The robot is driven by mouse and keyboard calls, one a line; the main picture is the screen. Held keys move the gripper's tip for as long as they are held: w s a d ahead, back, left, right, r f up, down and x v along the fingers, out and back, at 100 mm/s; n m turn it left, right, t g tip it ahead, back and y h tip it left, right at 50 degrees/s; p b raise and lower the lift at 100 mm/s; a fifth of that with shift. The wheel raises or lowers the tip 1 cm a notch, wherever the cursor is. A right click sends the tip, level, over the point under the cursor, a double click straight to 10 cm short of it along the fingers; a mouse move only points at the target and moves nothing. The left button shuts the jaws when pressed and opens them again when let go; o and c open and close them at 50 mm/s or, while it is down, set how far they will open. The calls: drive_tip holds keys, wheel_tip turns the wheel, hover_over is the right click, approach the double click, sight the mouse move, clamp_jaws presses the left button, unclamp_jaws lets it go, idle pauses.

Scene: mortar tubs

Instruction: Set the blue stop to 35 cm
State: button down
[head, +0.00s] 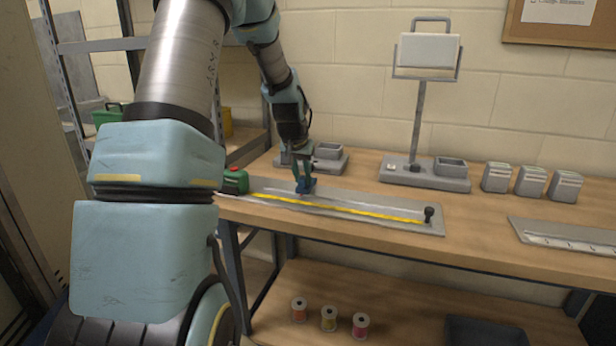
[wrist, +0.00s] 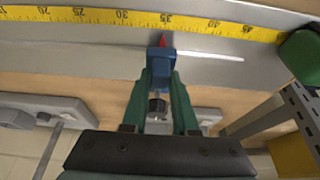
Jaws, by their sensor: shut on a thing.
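The blue stop (head: 306,185) stands on a grey metal strip along the yellow measuring tape (head: 340,207), toward the tape's left part in the head view. My gripper (head: 303,168) is over it from above. In the wrist view the green fingers of my gripper (wrist: 160,85) are shut on the blue stop (wrist: 160,66). A red pointer (wrist: 162,40) sticks out from the stop to the tape's edge (wrist: 100,14). Its tip lies close to a figure that looks like 35; the exact mark is too small to tell.
A green tape case (head: 234,181) sits at the tape's left end, and a black knob (head: 429,214) at its right end. Grey bins and a stand (head: 425,175) are behind. Several grey boxes (head: 530,181) stand at the right. The strip right of the stop is clear.

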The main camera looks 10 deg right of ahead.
drive_tip(key=c, duration=0.7)
unclamp_jaws()
drive_tip(key=b+v, duration=0.2)
drive_tip(key=v, duration=0.8)
drive_tip(key=shift+s+r, duration=0.1)
drive_tip(key=shift+r, duration=0.3)
drive_tip(key=s+a+f+n+g, duration=0.1)
drive_tip(key=s+a+f, duration=0.2)
drive_tip(key=s, duration=0.4)
drive_tip(key=s+a+f+n+y, duration=0.1)
drive_tip(key=s+a+f, duration=0.3)
drive_tip(key=s, duration=0.4)
drive_tip(key=s+a+f+n+g, duration=0.1)
drive_tip(key=s+a+f, duration=0.2)
drive_tip(key=s+a, duration=0.2)
drive_tip(key=shift+s+a+f+n+g+y, duration=0.1)
drive_tip(key=shift+s+n+g+y, duration=0.1)
drive_tip(key=shift+s, duration=0.4)
drive_tip(key=shift+s+a+f+n+g+y, duration=0.1)
drive_tip(key=shift+s+f+n+y, duration=0.1)
drive_tip(key=shift+s, duration=0.4)
